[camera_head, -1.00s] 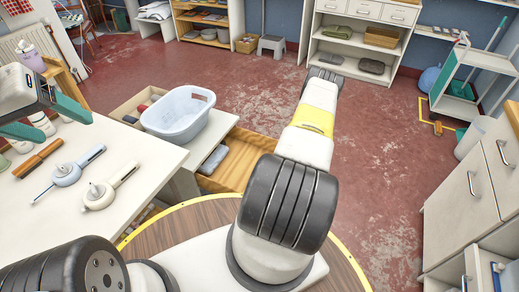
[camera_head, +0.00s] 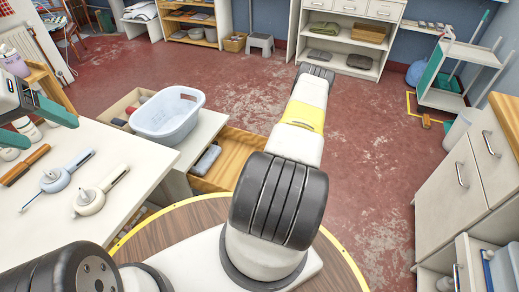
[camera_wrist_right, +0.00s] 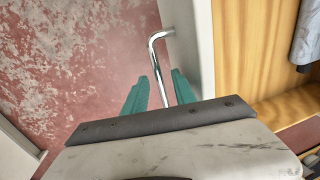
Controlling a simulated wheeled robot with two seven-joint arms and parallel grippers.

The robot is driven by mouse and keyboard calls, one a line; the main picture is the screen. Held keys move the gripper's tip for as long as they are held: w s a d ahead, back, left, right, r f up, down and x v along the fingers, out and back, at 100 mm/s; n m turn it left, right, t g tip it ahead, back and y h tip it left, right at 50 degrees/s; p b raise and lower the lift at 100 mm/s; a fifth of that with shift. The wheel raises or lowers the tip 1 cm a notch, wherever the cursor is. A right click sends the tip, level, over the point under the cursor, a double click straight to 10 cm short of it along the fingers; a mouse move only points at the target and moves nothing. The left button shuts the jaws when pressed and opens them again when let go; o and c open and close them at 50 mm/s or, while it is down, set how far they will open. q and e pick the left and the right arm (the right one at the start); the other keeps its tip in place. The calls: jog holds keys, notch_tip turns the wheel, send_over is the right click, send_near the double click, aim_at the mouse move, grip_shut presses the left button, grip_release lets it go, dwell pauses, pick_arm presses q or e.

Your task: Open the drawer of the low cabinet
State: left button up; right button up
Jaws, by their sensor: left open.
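The low cabinet (camera_head: 207,128) stands beyond the white table, with a pale laundry basket (camera_head: 168,112) on top. Its wooden drawer (camera_head: 240,152) is pulled out, and a grey folded item (camera_head: 206,159) lies inside. My right arm hides the drawer front in the head view. In the right wrist view the metal bar handle (camera_wrist_right: 155,60) on the pale drawer front (camera_wrist_right: 192,45) runs between the teal fingers of my right gripper (camera_wrist_right: 160,80). The fingers are apart, with gaps beside the bar. My left gripper (camera_head: 38,122) is open and empty above the table's left side.
A grey cabinet (camera_head: 465,195) with bar handles stands at the right. Shelves (camera_head: 345,45) and a trolley (camera_head: 455,75) stand at the back. The red floor (camera_head: 370,140) between is largely clear.

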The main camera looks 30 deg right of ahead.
notch_tip(320, 180, up, 8)
jog(key=s, duration=0.1)
jog(key=shift+d+f, duration=0.25)
jog(key=shift+d, duration=0.15)
